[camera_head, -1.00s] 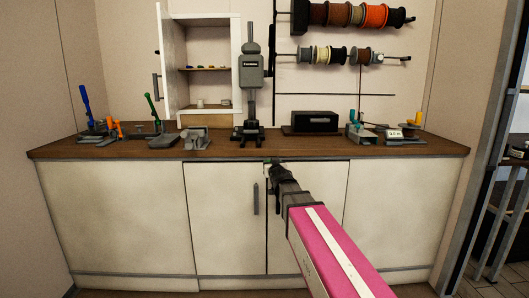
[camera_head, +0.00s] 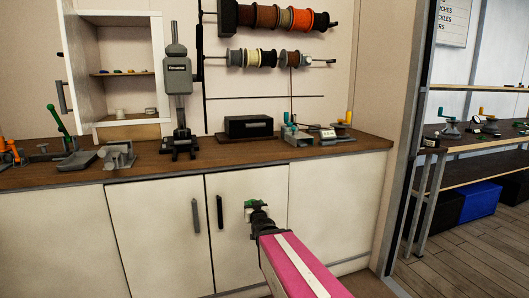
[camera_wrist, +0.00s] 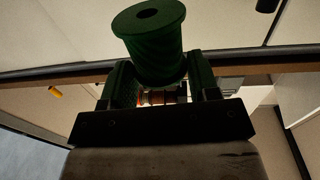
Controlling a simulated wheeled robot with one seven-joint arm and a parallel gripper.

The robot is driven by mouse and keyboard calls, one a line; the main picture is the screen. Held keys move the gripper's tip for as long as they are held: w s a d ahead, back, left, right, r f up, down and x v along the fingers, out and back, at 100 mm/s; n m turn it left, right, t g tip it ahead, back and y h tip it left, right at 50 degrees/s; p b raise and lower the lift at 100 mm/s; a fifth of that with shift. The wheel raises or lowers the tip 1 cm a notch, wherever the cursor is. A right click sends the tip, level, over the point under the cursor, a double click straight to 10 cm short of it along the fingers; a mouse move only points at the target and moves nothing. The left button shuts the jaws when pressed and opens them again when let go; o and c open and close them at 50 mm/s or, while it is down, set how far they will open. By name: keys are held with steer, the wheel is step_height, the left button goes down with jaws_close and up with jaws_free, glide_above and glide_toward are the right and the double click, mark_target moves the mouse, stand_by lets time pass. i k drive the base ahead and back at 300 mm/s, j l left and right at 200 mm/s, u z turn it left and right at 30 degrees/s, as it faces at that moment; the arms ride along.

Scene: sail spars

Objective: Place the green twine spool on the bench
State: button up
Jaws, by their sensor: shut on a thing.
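My gripper (camera_head: 256,209) is shut on the green twine spool (camera_wrist: 152,42). In the wrist view the spool stands out beyond the fingers, its round end with a dark centre hole showing. In the head view the spool is a small green shape (camera_head: 249,204) in front of the white cupboard doors. It appears below the bench's front edge in the picture and apart from the bench. The bench (camera_head: 225,162) has a brown wooden top that runs along the wall. Its bare front strip shows between the tools.
On the bench stand a grey press (camera_head: 179,90), a black box (camera_head: 248,127), a grey clamp (camera_head: 118,156) and small tools at right (camera_head: 300,135). A white cabinet (camera_head: 128,75) hangs open. Spools fill wall rods (camera_head: 275,18). A shelf rack (camera_head: 470,180) stands at right.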

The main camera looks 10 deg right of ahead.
mark_target(253, 151)
steer(key=j+z, duration=0.1)
steer(key=z, duration=0.4)
steer(key=j+z, duration=0.15)
steer(key=z, duration=0.35)
steer(key=j+z, duration=0.1)
steer(key=z, duration=0.35)
steer(key=k+j, duration=0.1)
steer(key=j, duration=0.3)
steer(key=k+j, duration=0.15)
steer(key=j, duration=0.2)
steer(key=k+j+z, duration=0.1)
steer(key=j, duration=0.3)
steer(key=k+j, duration=0.15)
steer(key=j, duration=0.25)
